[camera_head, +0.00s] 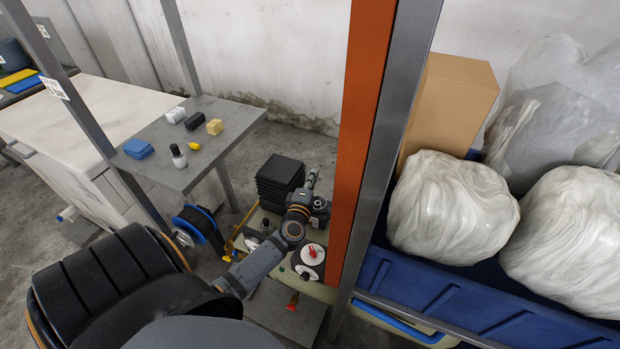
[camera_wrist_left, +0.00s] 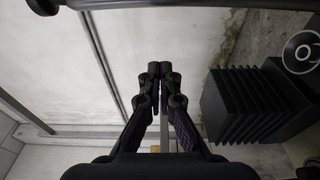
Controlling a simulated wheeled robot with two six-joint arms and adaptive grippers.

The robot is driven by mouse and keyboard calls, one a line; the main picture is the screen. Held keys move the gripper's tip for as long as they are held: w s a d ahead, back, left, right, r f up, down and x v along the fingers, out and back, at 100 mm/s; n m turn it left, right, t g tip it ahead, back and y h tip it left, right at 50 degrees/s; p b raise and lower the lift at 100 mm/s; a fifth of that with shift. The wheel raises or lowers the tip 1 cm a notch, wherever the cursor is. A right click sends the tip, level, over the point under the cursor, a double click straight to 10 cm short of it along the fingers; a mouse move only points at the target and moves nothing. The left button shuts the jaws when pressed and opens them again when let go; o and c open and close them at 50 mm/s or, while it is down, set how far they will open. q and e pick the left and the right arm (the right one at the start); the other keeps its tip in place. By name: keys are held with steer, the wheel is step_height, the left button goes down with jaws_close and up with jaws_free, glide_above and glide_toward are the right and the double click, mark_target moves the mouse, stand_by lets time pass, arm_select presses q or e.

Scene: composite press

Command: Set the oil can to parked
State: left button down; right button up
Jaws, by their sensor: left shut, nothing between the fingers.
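I cannot make out the oil can for certain in either view. A small dark knob-like piece (camera_head: 266,225) is on the low bench, left of my left wrist. My left gripper (camera_head: 312,178) reaches up past the black stack at the back of the low bench. In the left wrist view its fingers (camera_wrist_left: 160,70) are together and empty. My forearm and wrist hide part of the low bench. My right gripper is not in view.
The black stack (camera_head: 280,178) is close left of the gripper; it also shows in the left wrist view (camera_wrist_left: 255,105). An orange post (camera_head: 357,130) stands close right. A white plate with a red knob (camera_head: 312,254) is on the low bench. The shelf (camera_head: 222,122) has small blocks.

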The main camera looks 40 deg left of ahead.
arm_select(q)
steer(key=w+d, duration=0.2)
steer(key=d, duration=0.1)
steer(key=shift+w+d, duration=0.1)
steer(key=shift+d, duration=0.05)
stand_by(0.3)
steer(key=d, duration=0.4)
steer(key=shift+d+p, duration=0.4)
